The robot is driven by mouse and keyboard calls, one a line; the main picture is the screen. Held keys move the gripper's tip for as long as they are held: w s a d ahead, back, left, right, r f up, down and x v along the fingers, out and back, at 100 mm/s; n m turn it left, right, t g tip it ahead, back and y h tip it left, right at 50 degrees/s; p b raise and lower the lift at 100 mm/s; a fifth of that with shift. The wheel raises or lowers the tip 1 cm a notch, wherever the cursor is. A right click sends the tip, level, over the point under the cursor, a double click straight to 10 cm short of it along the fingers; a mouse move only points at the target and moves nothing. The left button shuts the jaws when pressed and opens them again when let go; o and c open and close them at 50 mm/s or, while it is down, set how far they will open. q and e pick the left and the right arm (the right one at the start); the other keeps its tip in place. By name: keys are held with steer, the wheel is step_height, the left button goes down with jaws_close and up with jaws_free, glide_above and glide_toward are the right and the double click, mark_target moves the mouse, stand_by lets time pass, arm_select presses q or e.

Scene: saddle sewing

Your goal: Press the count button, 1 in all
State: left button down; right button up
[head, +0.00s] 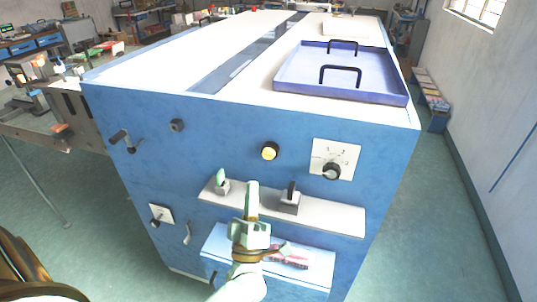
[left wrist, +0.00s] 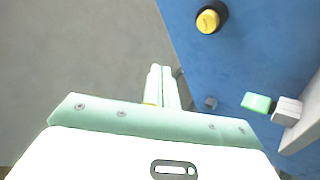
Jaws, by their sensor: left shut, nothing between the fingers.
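A round yellow button (head: 269,151) in a black ring sits on the blue front panel of a large bench-like cabinet. It also shows at the top of the left wrist view (left wrist: 208,20). No label marks it as the count button. My left gripper (head: 252,185) is below the yellow button and a little to its left in the head view, in front of the shelf. Its fingers are together and empty, as the left wrist view (left wrist: 161,85) also shows. They appear apart from the button. My right gripper is not in view.
A white dial plate with a black knob (head: 332,171) is right of the button. A grey shelf (head: 335,217) below bears a green-topped piece (head: 221,181) and a black-handled lever (head: 291,190). A blue tray (head: 300,78) lies on top.

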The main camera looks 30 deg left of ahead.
mark_target(269, 153)
arm_select(q)
steer(key=w+a+b, duration=0.2)
steer(key=w+b, duration=0.1)
steer(key=w, duration=0.5)
steer(key=shift+w, duration=0.15)
stand_by(1.1)
stand_by(0.9)
steer(key=shift+w, duration=0.45)
